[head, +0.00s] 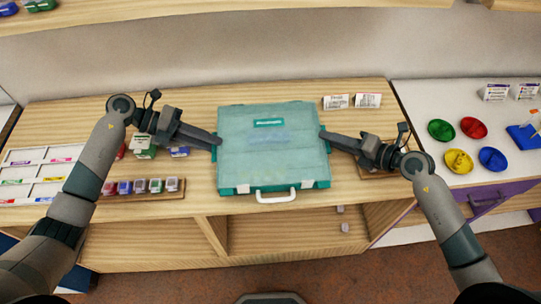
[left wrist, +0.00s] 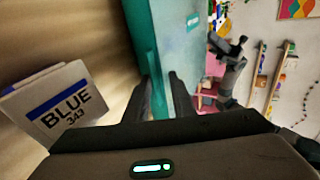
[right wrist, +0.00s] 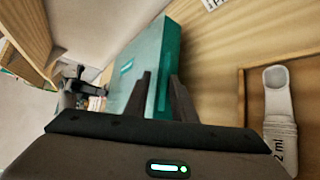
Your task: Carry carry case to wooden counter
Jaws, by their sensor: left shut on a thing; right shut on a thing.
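The teal carry case (head: 270,150), with a white handle at its front, is on or just above the wooden counter (head: 205,95); I cannot tell if it touches. My left gripper (head: 216,140) is shut on the case's left side. My right gripper (head: 324,135) is shut on its right side. The case also shows between the fingers in the left wrist view (left wrist: 150,50) and in the right wrist view (right wrist: 160,60). The inner parts of the fingertips are hidden by the case edges.
A white sorting tray (head: 40,172) and a rack of small jars (head: 145,188) lie left of the case. A white table with coloured dishes (head: 459,161) adjoins at right.

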